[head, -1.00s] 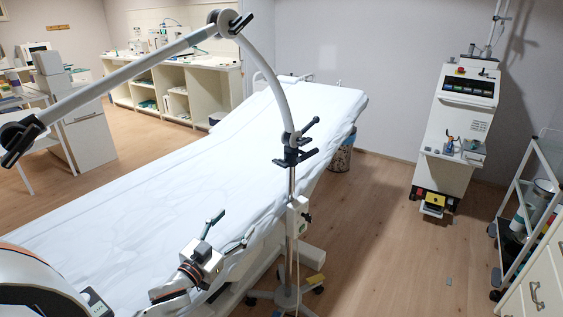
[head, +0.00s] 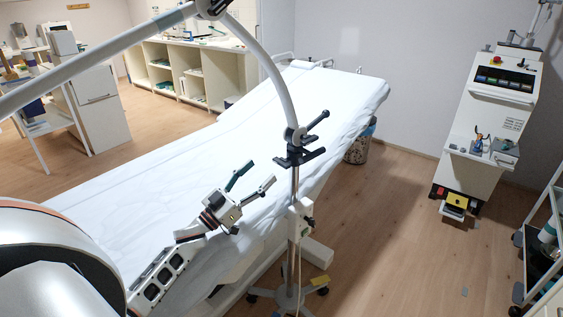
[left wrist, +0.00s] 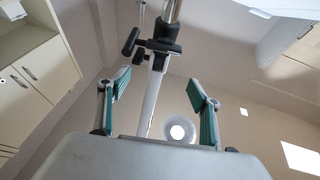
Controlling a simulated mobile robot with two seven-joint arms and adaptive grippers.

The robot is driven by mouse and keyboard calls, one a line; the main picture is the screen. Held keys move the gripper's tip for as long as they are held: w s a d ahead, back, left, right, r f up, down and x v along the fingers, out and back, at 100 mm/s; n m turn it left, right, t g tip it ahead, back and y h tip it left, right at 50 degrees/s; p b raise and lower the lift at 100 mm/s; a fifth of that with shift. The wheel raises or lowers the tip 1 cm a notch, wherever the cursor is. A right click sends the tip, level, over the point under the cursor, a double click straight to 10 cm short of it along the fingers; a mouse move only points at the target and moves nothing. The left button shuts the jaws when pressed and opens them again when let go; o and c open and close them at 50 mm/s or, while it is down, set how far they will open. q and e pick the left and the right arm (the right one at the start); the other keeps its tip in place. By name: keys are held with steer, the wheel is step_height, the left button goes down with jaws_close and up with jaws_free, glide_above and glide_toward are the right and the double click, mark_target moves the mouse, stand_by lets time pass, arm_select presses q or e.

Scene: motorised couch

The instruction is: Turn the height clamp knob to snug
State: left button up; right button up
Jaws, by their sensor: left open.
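A black clamp (head: 298,154) with bar handles sits on the upright pole beside the couch, where the curved pale arm meets the chrome post. Its black knob-like handle (head: 319,117) sticks up to the right. In the left wrist view the clamp (left wrist: 160,50) shows beyond my fingers, with a black handle (left wrist: 130,42) at its left. My left gripper (head: 260,175) is over the couch, left of the pole and a little below the clamp. Its green-padded fingers (left wrist: 159,90) are spread and empty, apart from the clamp. My right gripper is not in view.
The white-sheeted couch (head: 130,170) lies under my left arm. A white box (head: 300,214) is on the post above its wheeled base (head: 290,297). The jointed overhead arm (head: 110,55) crosses the upper left. A white machine (head: 492,125) stands right; floor between is clear.

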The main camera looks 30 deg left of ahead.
mark_target(279, 164)
arm_select(q)
steer(key=w, duration=0.2)
steer(key=w+d, duration=0.1)
steer(key=w, duration=0.2)
steer(key=w+d, duration=0.1)
steer(key=w, duration=0.2)
steer(key=shift+w+b, duration=0.1)
steer(key=shift+b, duration=0.25)
steer(key=shift+w+d+r, duration=0.2)
steer(key=shift+w, duration=0.2)
steer(key=c, duration=1.1)
